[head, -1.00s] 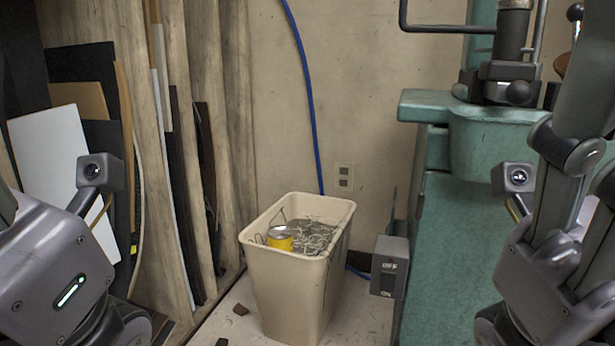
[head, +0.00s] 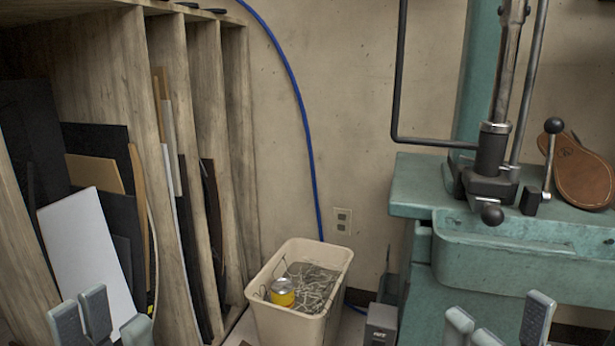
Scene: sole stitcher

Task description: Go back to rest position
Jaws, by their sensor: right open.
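My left gripper (head: 101,322) shows at the bottom left of the head view, only its grey fingertips in the frame. The fingertips stand apart with nothing seen between them. My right gripper (head: 498,328) shows at the bottom right, in front of the green machine (head: 520,247). Its fingertips are also spread and empty. The palms and wrists of both are below the picture's edge.
A beige bin (head: 291,325) with metal scraps and a yellow can (head: 283,292) stands between the grippers. Wooden racks (head: 172,130) with sheets are at the left. A grey switch box (head: 381,325) is beside the machine. A brown leather sole (head: 583,178) rests on the machine.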

